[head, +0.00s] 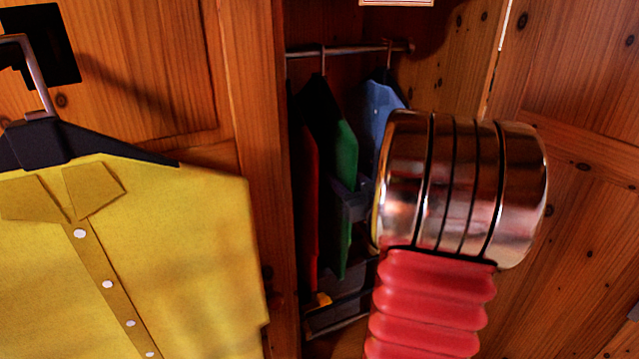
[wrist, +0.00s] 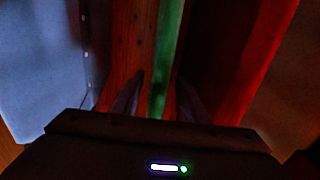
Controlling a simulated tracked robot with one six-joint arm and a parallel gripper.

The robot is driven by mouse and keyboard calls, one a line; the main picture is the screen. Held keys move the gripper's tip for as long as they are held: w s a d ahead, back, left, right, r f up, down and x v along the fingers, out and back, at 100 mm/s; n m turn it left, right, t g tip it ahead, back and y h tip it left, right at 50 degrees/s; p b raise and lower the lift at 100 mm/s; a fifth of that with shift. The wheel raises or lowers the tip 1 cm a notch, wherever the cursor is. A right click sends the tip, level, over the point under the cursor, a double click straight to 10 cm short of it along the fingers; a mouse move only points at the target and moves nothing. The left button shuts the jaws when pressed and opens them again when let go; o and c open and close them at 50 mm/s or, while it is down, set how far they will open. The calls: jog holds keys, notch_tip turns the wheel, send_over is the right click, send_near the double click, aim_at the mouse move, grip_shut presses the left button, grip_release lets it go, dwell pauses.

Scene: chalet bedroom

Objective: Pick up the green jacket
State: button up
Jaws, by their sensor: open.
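The green jacket (head: 346,155) hangs from the wardrobe rail in the head view, between a red garment and a blue one. In the wrist view the green jacket (wrist: 168,45) shows as a narrow edge-on strip running down between my two fingers. My gripper (wrist: 161,80) is open, with one finger on each side of that strip. I cannot tell whether either finger touches the cloth. In the head view my gripper (head: 352,200) is partly hidden behind my arm, beside the jacket's lower part.
The red garment (head: 309,200) hangs left of the green jacket, and the blue garment (head: 382,105) hangs right. The rail (head: 345,50) crosses the wardrobe above. A yellow shirt (head: 190,250) hangs in the left foreground. Wooden door panels (head: 585,200) stand at the right.

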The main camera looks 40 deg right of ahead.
aim_at(337, 168)
jog(key=x, duration=0.4)
jog(key=shift+w+d+r, duration=0.1)
jog(key=shift+w+d, duration=0.15)
jog(key=shift+w, duration=0.1)
jog(key=shift+c, duration=0.3)
grip_shut()
jog(key=shift+r, duration=0.1)
dwell(1.0)
